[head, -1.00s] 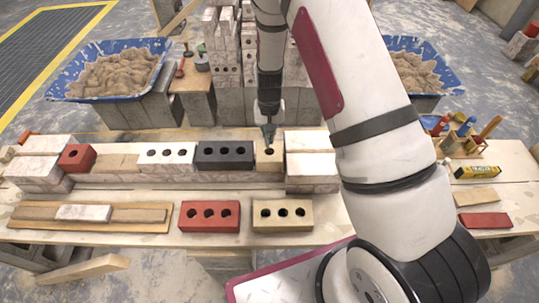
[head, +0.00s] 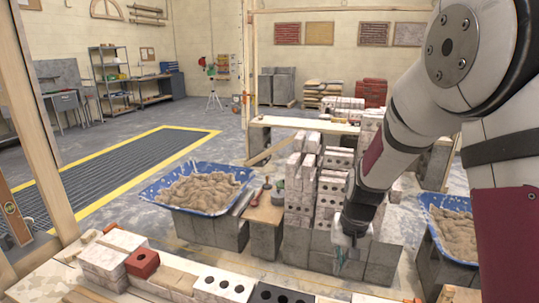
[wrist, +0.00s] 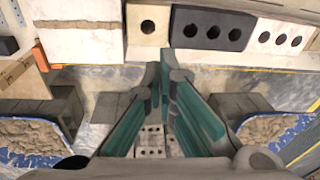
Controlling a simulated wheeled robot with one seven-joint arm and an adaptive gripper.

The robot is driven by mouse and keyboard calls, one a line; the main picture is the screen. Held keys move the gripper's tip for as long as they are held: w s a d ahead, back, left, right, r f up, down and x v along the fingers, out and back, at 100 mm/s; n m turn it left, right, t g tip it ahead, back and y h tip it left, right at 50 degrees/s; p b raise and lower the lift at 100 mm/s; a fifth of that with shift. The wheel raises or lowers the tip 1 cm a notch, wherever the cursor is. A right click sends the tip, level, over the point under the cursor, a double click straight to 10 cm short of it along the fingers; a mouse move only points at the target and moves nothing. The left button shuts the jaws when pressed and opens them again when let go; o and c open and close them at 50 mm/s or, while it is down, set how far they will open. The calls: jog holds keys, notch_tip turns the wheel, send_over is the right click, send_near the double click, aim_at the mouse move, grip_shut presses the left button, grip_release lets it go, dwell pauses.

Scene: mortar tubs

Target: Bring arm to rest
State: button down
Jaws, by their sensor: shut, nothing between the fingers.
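My arm reaches down from the upper right in the head view. My gripper (head: 341,262) points downward at its end, over the far side of the bench, with stacked blocks behind it. In the wrist view my gripper (wrist: 167,76) shows its teal finger pads close together, shut with nothing between them. It is apart from the brick row, where a cream one-hole brick (wrist: 148,27) and a dark three-hole brick (wrist: 210,30) lie side by side. A red brick (head: 142,262) and a white three-hole brick (head: 224,285) are in the row in the head view.
Blue mortar tubs stand beyond the bench, one left (head: 163,201) and one right (head: 432,203). Stacked holed blocks (head: 330,195) rise between them. A wooden post (head: 40,120) stands at the left. Open floor with a yellow-edged grate (head: 110,175) lies farther left.

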jog(key=s+r+n+t, duration=0.2)
jog(key=s+r, duration=0.9)
jog(key=r, duration=0.6)
jog(key=s+r+t, duration=0.1)
jog(key=s+r, duration=0.1)
jog(key=s, duration=0.5)
jog(key=s+d+r+t, duration=0.1)
jog(key=s+r, duration=0.2)
jog(key=s, duration=0.4)
jog(key=shift+s+d+n+h, duration=0.15)
jog(key=shift+s+n+h, duration=0.05)
jog(key=shift+n+h, duration=0.2)
